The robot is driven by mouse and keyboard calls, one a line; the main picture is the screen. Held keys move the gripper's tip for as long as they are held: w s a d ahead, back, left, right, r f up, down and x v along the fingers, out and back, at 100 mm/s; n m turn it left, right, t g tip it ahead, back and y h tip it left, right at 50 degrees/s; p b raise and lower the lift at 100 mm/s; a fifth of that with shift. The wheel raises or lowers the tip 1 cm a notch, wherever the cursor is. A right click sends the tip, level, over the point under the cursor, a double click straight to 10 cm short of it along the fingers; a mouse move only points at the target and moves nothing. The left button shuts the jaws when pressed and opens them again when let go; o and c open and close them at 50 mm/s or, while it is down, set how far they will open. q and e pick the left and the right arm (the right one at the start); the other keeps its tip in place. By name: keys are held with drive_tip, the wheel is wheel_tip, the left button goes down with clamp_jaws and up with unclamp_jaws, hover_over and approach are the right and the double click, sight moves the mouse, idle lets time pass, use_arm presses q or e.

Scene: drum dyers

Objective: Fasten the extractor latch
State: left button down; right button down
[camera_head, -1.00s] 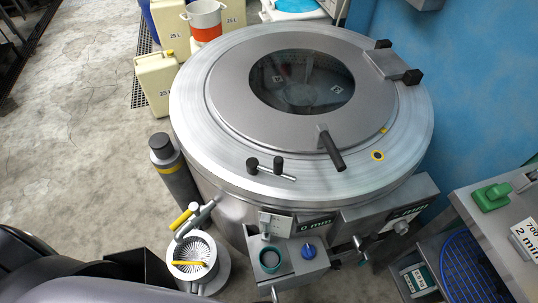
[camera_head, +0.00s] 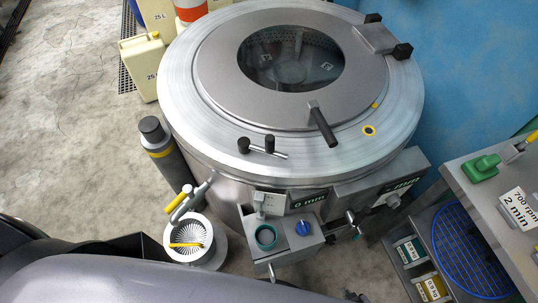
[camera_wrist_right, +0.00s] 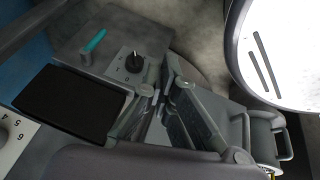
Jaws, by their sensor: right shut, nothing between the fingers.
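The extractor (camera_head: 185,90) is a round steel drum with a flat lid (camera_head: 222,75), which lies down on the rim. The lid has a dark round window and a black handle (camera_head: 322,126) at its front right. A latch (camera_head: 262,147), a steel bar with two black knobs, sits on the front rim, left of the handle; I cannot tell whether it grips the lid. My right gripper (camera_wrist_right: 163,105) shows in the right wrist view, shut and empty, away from the latch. My left gripper is not in view.
A control box with a teal ring (camera_head: 266,237) and blue knob (camera_head: 303,228) projects at the drum's front. A grey cylinder (camera_head: 163,152) and a white strainer pot (camera_head: 187,238) stand at left. A steel bench (camera_head: 478,202) is at right. A dial (camera_wrist_right: 134,62) shows near my right gripper.

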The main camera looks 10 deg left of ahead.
drive_tip(key=w+a+r+n+t+y, duration=0.25)
drive_tip(key=w+a+r+n, duration=0.25)
drive_tip(key=w+r, duration=0.3)
drive_tip(key=w+a+r+n+t+y, duration=0.2)
drive_tip(key=w+a+r+n+t, duration=0.15)
drive_tip(key=w+r, duration=0.45)
drive_tip(key=s+a+r+n+y, duration=0.2)
drive_tip(key=a+r+n+y, duration=0.2)
drive_tip(key=r, duration=0.9)
drive_tip(key=s+a+r+n+y, duration=0.3)
drive_tip(key=a+r+n+y, duration=0.2)
drive_tip(key=a+r+n, duration=0.4)
wheel_tip(320, 180, up, 5)
drive_tip(key=shift+a+r+g, duration=0.1)
drive_tip(key=shift+a+g, duration=0.2)
drive_tip(key=shift+a, duration=0.75)
drive_tip(key=shift+w, duration=0.1)
drive_tip(key=shift+w+d+p+x, duration=0.35)
drive_tip(key=shift+p+x, duration=0.2)
drive_tip(key=shift+x, duration=1.6)
drive_tip(key=shift+w+d+p+x, duration=0.2)
drive_tip(key=shift+w+p+x, duration=0.3)
drive_tip(key=shift+x, duration=1.6)
drive_tip(key=shift+w+d+p+x, duration=0.3)
drive_tip(key=shift+p+x, duration=0.35)
drive_tip(key=shift+x, duration=1.5)
